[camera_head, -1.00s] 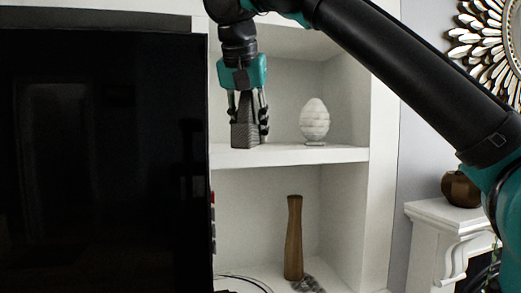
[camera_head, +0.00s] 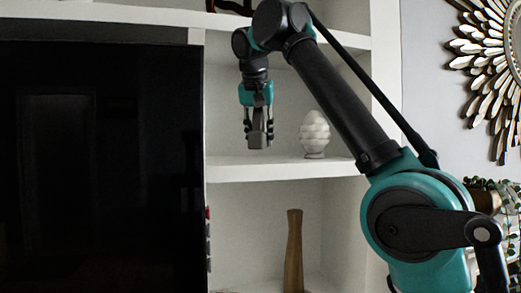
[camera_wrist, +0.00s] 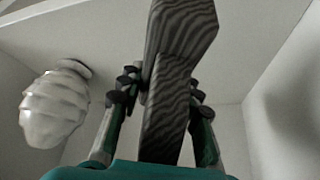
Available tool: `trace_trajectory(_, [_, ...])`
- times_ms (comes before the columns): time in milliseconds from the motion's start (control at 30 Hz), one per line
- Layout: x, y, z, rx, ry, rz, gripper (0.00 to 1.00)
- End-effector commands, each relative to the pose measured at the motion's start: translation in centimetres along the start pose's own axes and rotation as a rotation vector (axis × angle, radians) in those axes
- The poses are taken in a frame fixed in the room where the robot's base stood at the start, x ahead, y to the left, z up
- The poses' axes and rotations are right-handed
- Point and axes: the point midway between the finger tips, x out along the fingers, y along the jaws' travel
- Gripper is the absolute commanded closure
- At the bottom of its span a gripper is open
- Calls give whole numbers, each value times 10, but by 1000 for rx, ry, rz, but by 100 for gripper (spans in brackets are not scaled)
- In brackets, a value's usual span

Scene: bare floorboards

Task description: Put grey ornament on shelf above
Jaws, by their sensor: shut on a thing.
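The grey ornament (camera_head: 258,139) is a tapered, block-like piece with a wavy striped grain, seen close in the wrist view (camera_wrist: 178,95). My gripper (camera_head: 258,122) points down and is shut on it, with one finger on each side. In the head view the ornament's lower end hangs above the middle shelf (camera_head: 250,170), apart from it. The shelf above (camera_head: 150,15) runs along the top of the head view and is only partly visible.
A white ridged egg-shaped ornament (camera_head: 314,134) stands on the middle shelf, right of my gripper. A brown vase (camera_head: 293,250) stands in the lower compartment. A large black screen (camera_head: 95,165) is at the left. A dark object (camera_head: 232,6) sits on the upper shelf.

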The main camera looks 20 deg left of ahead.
Motion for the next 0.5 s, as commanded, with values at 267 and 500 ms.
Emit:
trace_trajectory(267, [9, 0, -10, 0, 0, 1, 98])
trace_trajectory(500, [27, 0, 1, 0, 0, 0, 98])
